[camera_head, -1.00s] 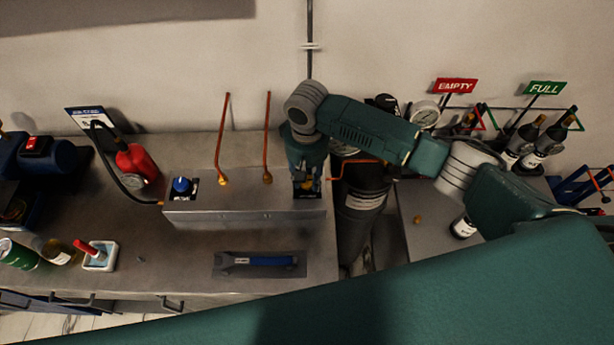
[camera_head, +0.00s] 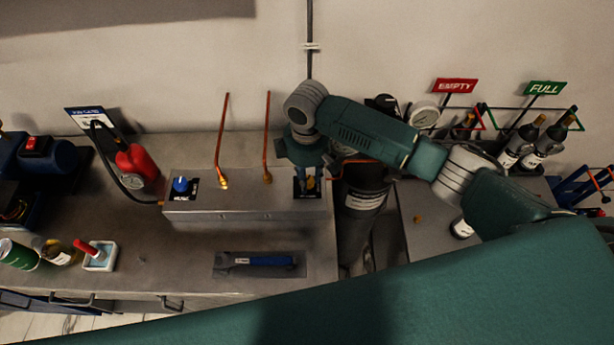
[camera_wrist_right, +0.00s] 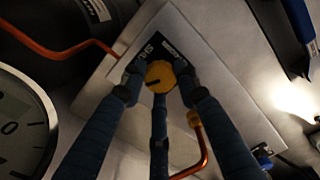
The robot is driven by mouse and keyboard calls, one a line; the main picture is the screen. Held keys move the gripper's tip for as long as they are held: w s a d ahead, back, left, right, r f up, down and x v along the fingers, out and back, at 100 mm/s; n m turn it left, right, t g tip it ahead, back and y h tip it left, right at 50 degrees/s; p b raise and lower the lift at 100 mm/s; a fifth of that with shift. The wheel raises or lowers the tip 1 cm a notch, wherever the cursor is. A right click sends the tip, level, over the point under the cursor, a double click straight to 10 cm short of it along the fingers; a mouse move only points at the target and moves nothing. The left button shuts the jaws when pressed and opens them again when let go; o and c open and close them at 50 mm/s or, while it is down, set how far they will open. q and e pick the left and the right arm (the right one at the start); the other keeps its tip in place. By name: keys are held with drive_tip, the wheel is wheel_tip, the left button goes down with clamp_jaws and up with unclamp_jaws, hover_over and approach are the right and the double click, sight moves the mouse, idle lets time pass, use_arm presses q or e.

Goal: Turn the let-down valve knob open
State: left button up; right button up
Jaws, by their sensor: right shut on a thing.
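A small yellow knob (camera_wrist_right: 159,77) sits on a black label plate on the pale box in the right wrist view. Its dark pointer line shows on its face. My right gripper (camera_wrist_right: 160,82) is shut on it, with the blue-grey fingers around its sides. In the head view the right gripper (camera_head: 308,184) reaches down to the right end of the grey valve box (camera_head: 245,202). The yellow knob (camera_head: 311,184) is partly hidden there between the fingers. My left gripper is not in view.
A blue knob (camera_head: 180,185) sits at the box's left end. Two copper tubes (camera_head: 222,140) rise between the knobs. A dark cylinder (camera_head: 362,205) stands close right of the box. A gauge (camera_wrist_right: 22,125) is near the gripper in the wrist view. A blue-handled tool (camera_head: 262,261) lies in front.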

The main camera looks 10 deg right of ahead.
drive_tip(key=n, duration=0.5)
drive_tip(key=shift+w+r, duration=0.15)
drive_tip(key=shift+r, duration=0.05)
drive_tip(key=shift+n, duration=0.3)
drive_tip(key=o, duration=1.2)
drive_tip(key=shift+f, duration=0.1)
wheel_tip(320, 180, up, 12)
drive_tip(key=shift+r, duration=0.1)
